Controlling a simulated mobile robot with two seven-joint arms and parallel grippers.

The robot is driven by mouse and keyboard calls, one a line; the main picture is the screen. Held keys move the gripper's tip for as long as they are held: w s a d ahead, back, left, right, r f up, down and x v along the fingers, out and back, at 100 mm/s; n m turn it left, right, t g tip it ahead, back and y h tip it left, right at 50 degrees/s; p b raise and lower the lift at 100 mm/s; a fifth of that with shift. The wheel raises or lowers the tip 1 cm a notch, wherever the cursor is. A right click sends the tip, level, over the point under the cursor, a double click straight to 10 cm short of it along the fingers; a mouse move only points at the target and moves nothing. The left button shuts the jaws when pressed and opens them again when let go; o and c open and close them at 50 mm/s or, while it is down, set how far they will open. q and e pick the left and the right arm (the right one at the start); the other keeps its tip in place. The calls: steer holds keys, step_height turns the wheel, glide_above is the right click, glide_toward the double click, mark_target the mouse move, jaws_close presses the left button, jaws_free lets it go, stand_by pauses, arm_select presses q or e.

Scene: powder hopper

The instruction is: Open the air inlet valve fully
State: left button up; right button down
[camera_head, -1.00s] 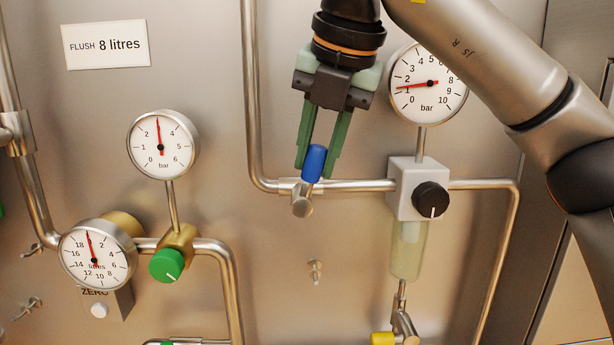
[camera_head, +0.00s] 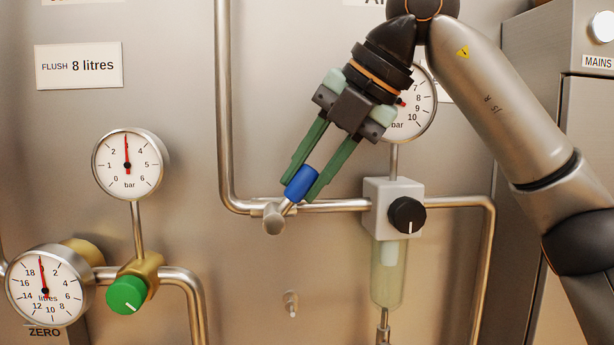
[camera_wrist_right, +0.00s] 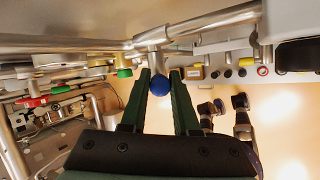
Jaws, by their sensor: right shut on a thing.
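The air inlet valve is a small metal valve body (camera_head: 272,216) on the horizontal steel pipe, left of the grey regulator block. Its lever has a blue grip (camera_head: 302,183) and leans up and to the right. My right gripper (camera_head: 303,182) is shut on the blue grip, one green finger on each side of it. In the right wrist view the blue grip (camera_wrist_right: 160,85) shows end-on between the green fingertips (camera_wrist_right: 161,82). The pressure gauge above the regulator (camera_head: 419,105) is partly hidden by my gripper. My left gripper is not in view.
A grey regulator block (camera_head: 377,209) with a black knob (camera_head: 407,215) sits to the right of the lever. To the left are a bar gauge (camera_head: 128,165), a litres gauge (camera_head: 45,288) and a green knob (camera_head: 126,295). A small metal stud (camera_head: 291,303) sticks out below the valve.

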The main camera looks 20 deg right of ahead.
steer(key=c, duration=0.9)
jaws_free()
steer(key=shift+o, duration=1.2)
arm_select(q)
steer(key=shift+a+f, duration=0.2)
arm_select(e)
steer(key=shift+r, duration=0.1)
arm_select(q)
steer(key=p, duration=0.1)
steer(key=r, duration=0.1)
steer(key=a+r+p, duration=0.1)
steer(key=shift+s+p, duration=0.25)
steer(key=shift+p, duration=0.1)
arm_select(e)
steer(key=v, duration=1.2)
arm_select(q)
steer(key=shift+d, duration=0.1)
arm_select(e)
steer(key=shift+s+d+r, duration=0.1)
steer(key=shift+d, duration=0.05)
